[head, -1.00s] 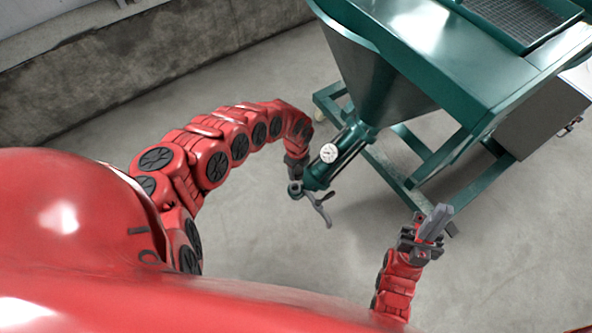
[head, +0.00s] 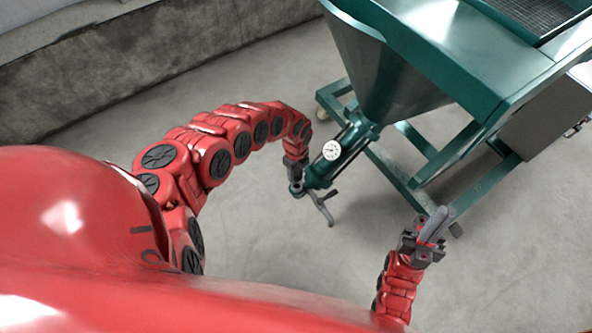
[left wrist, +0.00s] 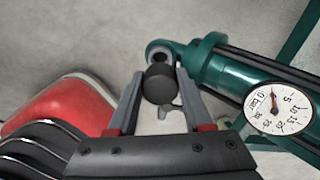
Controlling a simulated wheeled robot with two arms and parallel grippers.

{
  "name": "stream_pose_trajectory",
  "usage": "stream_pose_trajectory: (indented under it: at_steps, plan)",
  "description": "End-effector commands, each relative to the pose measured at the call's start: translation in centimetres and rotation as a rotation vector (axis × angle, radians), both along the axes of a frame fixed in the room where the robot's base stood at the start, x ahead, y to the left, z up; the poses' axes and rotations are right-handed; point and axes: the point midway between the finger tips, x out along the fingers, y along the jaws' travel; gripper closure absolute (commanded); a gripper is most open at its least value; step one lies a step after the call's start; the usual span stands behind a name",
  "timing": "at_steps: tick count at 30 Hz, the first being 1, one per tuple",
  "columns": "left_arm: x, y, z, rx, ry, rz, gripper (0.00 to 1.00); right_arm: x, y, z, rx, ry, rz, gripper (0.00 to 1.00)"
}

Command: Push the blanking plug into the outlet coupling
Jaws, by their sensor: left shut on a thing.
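The blanking plug (left wrist: 159,88) is a short dark cylinder between the fingertips of my left gripper (left wrist: 158,92) in the left wrist view. The gripper is shut on it. The outlet coupling (left wrist: 158,50) is a grey ring with a dark opening at the end of the green pump pipe, just beyond the plug. The plug covers the ring's near edge; I cannot tell whether they touch. In the head view my left gripper (head: 294,176) is at the coupling (head: 296,189), and the plug is hidden. My right gripper (head: 434,226) is lower right, away from the coupling; its jaw state is unclear.
The green pump (head: 345,148) carries a round pressure gauge (head: 332,151) and hangs under the hopper (head: 385,75). A grey lever (head: 323,206) sticks out below the coupling. The green machine frame (head: 470,175) stands to the right.

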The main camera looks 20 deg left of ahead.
Motion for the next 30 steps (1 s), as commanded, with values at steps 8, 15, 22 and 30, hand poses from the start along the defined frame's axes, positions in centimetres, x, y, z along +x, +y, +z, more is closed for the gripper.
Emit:
stream_pose_trajectory:
  at_steps: [8,15,22,30]
  plan:
    - [0.0,0.0,-2.7,0.0,0.0,-0.001,1.0,0.0,0.0,-2.4,0.0,0.0,0.0,1.0]
    - [0.0,0.0,-2.8,0.001,-0.001,-0.001,1.0,0.0,0.0,-2.4,0.0,0.0,0.0,1.0]
    - [0.0,0.0,-2.8,0.0,0.0,-0.001,1.0,0.0,0.0,-2.4,0.0,0.0,0.0,1.0]
    - [0.0,0.0,-2.9,0.0,0.0,-0.001,1.0,0.0,0.0,-2.4,0.0,0.0,0.0,1.0]
